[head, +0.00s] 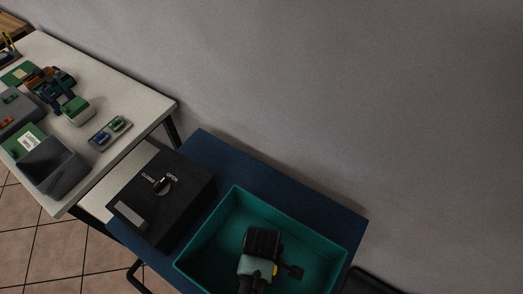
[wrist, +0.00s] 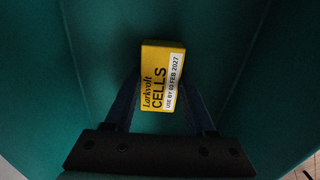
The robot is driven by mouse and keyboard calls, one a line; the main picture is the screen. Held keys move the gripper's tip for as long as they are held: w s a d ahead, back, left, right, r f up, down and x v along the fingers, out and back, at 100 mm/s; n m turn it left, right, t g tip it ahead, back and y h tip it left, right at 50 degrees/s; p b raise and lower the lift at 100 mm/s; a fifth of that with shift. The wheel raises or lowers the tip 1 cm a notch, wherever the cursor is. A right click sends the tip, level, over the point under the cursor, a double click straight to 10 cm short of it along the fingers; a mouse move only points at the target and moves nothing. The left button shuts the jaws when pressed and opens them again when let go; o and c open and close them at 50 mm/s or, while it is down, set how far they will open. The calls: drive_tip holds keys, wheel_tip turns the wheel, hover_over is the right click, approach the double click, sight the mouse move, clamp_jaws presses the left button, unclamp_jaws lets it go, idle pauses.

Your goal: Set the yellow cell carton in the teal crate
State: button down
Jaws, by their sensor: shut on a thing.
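The yellow cell carton, labelled "Larkvolt CELLS", sits between the two fingers of my gripper (wrist: 161,98) in the wrist view, where the carton (wrist: 162,66) shows its printed face and a white use-by label. My gripper is shut on it. The teal crate (head: 202,239) stands on the dark blue surface at the lower middle of the head view. My gripper (head: 278,270) is over the crate's inside there, and only a small yellow bit of the carton (head: 275,269) shows. Teal walls (wrist: 90,60) surround the carton in the wrist view. I cannot tell whether it touches the crate floor.
A black box (head: 185,200) with a knob marked CLOSED and OPEN stands left of the crate. A white table (head: 120,90) at the left holds several items, including a dark open bin (head: 55,168). A grey wall runs behind.

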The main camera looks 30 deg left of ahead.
drive_tip(key=shift+w+f, duration=0.1)
drive_tip(key=shift+f, duration=0.2)
drive_tip(key=shift+f, duration=0.15)
drive_tip(key=shift+c, duration=1.2)
unclamp_jaws()
wheel_tip(320, 180, up, 12)
drive_tip(key=shift+r+p, duration=0.2)
drive_tip(key=shift+p, duration=0.1)
